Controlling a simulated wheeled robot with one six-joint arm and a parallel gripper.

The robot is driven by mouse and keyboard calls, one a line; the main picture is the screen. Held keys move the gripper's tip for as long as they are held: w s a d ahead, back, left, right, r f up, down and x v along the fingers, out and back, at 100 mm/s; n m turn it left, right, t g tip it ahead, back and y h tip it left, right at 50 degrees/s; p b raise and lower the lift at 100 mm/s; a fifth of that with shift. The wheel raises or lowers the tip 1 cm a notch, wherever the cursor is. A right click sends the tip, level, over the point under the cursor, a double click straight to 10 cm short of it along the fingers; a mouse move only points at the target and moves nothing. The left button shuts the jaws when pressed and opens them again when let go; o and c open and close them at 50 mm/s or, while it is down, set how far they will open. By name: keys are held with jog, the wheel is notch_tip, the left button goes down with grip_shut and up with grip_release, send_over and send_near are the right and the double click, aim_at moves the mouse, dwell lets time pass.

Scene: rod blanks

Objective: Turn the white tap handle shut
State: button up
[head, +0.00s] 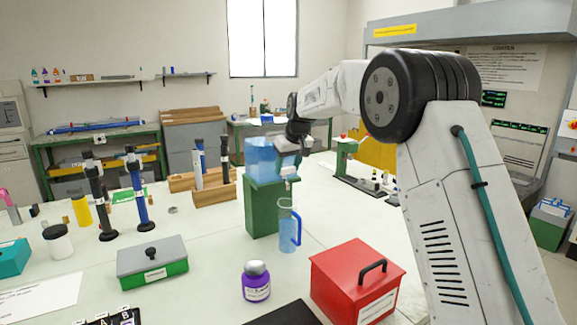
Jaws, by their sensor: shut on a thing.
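A clear blue water tank (259,155) stands on a green stand (261,208) in the middle of the bench. The white tap (290,179) is small at the tank's front right. My gripper (287,172) reaches down there from the upper right and is shut at the white tap handle. Its fingers and wrist hide most of the handle, so its angle cannot be read. A clear jug (287,234) with a blue handle stands upright below the tap. It looks bluish inside; its exact level is unclear.
A red box (356,284) with a black handle and a purple-labelled jar (256,281) stand in front. A green-and-grey box (152,262) lies to the left. Bench right of the jug is clear.

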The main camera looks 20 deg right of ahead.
jog(key=o, duration=0.7)
jog(key=shift+r, duration=0.1)
jog(key=v, duration=0.7)
jog(key=shift+r, duration=0.3)
jog(key=shift+s, duration=0.15)
